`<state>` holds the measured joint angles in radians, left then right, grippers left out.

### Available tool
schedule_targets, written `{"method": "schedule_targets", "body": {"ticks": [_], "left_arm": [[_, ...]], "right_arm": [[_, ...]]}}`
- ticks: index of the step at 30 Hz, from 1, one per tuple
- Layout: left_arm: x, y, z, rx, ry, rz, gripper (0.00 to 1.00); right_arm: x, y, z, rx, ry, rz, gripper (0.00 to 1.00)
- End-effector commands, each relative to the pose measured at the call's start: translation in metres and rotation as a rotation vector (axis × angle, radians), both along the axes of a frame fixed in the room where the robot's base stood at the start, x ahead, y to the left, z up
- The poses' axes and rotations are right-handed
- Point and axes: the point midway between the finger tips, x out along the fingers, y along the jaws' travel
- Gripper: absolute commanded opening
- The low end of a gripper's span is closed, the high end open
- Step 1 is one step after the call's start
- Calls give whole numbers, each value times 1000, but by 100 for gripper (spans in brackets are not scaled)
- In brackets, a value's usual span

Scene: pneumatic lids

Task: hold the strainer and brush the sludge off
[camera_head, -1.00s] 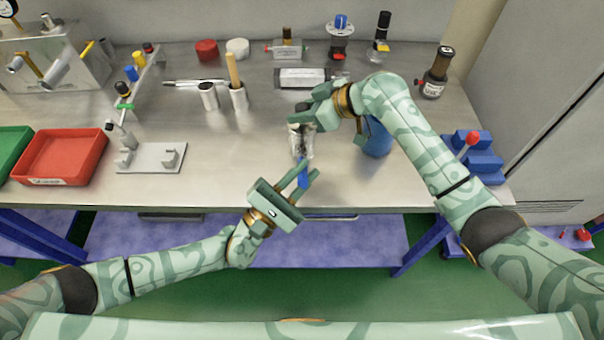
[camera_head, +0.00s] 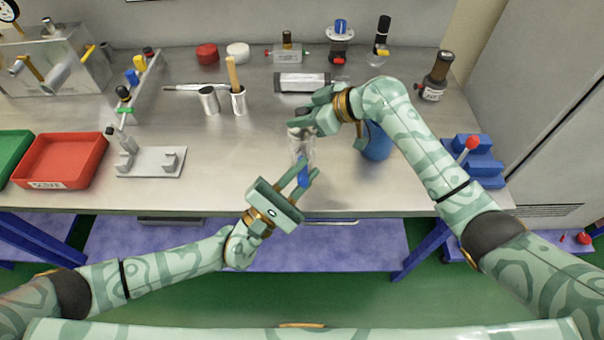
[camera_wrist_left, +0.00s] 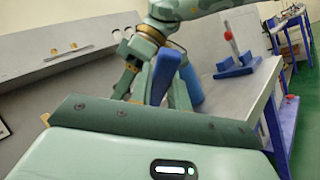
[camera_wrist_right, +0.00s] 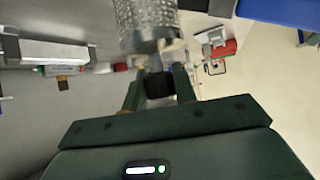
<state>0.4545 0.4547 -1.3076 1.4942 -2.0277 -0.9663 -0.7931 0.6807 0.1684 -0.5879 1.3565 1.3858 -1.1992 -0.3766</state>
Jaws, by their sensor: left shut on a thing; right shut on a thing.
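My right gripper (camera_head: 301,122) is shut on the black end (camera_wrist_right: 160,86) of the strainer. The strainer (camera_head: 302,150) is a grey perforated metal cylinder, held over the front part of the bench; its mesh wall (camera_wrist_right: 147,15) fills the top of the right wrist view. My left gripper (camera_head: 304,177) is lower, at the bench's front edge, shut on the blue handle (camera_wrist_left: 164,76) of the brush. The handle points up toward the strainer. The brush head is not clear, so I cannot tell whether it touches the mesh. I cannot make out sludge on the strainer.
A red tray (camera_head: 60,160) stands at the left. A grey bracket (camera_head: 150,162) lies right of it. Two metal cups (camera_head: 239,103) stand behind. A blue cylinder (camera_head: 376,142) is close behind my right arm. A blue stepped block (camera_head: 473,160) stands at the right.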

Motion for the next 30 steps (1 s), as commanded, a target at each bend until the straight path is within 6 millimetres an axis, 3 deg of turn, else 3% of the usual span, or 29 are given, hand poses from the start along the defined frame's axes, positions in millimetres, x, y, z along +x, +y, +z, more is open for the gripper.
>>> {"method": "schedule_targets", "body": {"ticks": [9,30], "left_arm": [[2,0,9,0,-2,0,0],[0,0,-13,0,-1,1,0]], "right_arm": [[-1,-1,-3,-6,4,0,4],[-1,-1,-3,-5,4,0,4]]}}
